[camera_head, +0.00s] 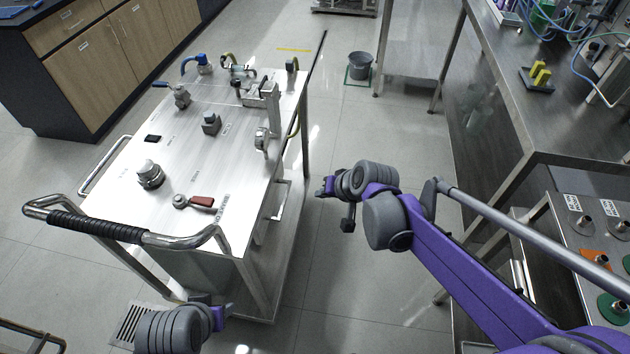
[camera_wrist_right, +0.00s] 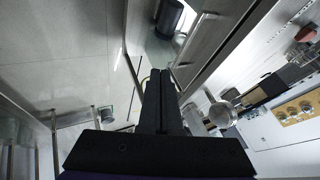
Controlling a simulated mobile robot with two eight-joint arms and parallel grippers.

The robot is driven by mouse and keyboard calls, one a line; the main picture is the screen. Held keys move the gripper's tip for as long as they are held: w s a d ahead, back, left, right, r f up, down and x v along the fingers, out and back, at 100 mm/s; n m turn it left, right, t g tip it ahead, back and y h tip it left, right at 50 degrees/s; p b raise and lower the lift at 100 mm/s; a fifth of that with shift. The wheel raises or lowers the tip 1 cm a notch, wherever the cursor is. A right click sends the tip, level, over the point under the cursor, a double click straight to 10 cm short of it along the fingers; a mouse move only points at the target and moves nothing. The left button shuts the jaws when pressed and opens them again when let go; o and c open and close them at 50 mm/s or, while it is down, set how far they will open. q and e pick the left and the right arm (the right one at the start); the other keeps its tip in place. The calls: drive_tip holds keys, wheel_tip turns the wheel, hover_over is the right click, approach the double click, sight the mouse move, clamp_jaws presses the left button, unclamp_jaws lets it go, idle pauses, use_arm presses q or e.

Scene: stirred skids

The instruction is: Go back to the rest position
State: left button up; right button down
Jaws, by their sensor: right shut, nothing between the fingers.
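My right gripper (camera_head: 325,187) hangs over the open floor, to the right of the metal trolley and apart from it. In the right wrist view its two dark fingers (camera_wrist_right: 160,78) lie together, shut with nothing between them. My purple right arm reaches in from the lower right of the head view. My left gripper (camera_head: 226,312) shows only in part at the bottom, by the trolley's near end. Its fingers are too small and too hidden to tell open from shut.
The trolley (camera_head: 120,205) carries a red-handled valve (camera_head: 201,202) and several fittings, with a push handle (camera_head: 95,229) at its near end. A steel bench (camera_head: 560,135) stands at the right. A grey bucket (camera_head: 360,66) stands behind.

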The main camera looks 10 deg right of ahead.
drive_tip(key=shift+s+r, duration=0.1)
drive_tip(key=shift+r, duration=0.05)
drive_tip(key=s+d+r+h+p, duration=0.1)
drive_tip(key=s+d+r+p, duration=0.2)
drive_tip(key=s, duration=0.4)
drive_tip(key=s+d+r+n+h+p, duration=0.1)
drive_tip(key=s+d+r+p, duration=0.2)
drive_tip(key=s, duration=0.5)
drive_tip(key=s+d+r+n+h+p, duration=0.1)
drive_tip(key=s+d+r+h+p, duration=0.1)
drive_tip(key=s, duration=0.6)
drive_tip(key=d+r+p, duration=0.1)
drive_tip(key=d+p, duration=0.1)
drive_tip(key=p, duration=0.1)
drive_tip(key=shift+d+r+g, duration=0.2)
drive_tip(key=shift+d+g, duration=0.05)
drive_tip(key=shift+g, duration=0.05)
